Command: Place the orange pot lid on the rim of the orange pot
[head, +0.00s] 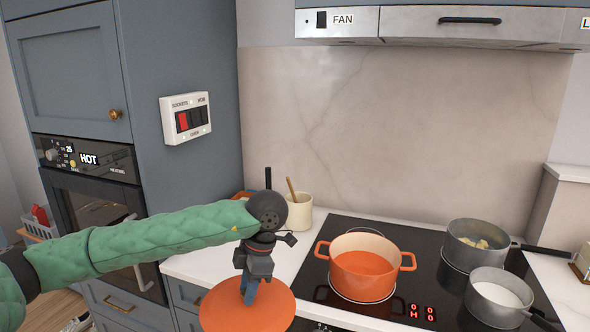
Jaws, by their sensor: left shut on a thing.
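The orange pot (364,272) stands upright and uncovered on the black hob, with a loop handle on each side and a pale inside. The round orange pot lid (222,306) is at the bottom of the head view, left of the pot and apart from it. My left gripper (249,290) points down over the middle of the lid and is shut on it, at what looks like its knob, which the fingers hide. I cannot tell whether the lid is clear of the counter. My right gripper does not show.
A grey pan with yellowish pieces (478,244) and a grey pan with white contents (499,297) stand right of the pot on the hob (323,250). A cream utensil crock (299,213) stands behind my left gripper. The extractor hood (420,24) hangs above.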

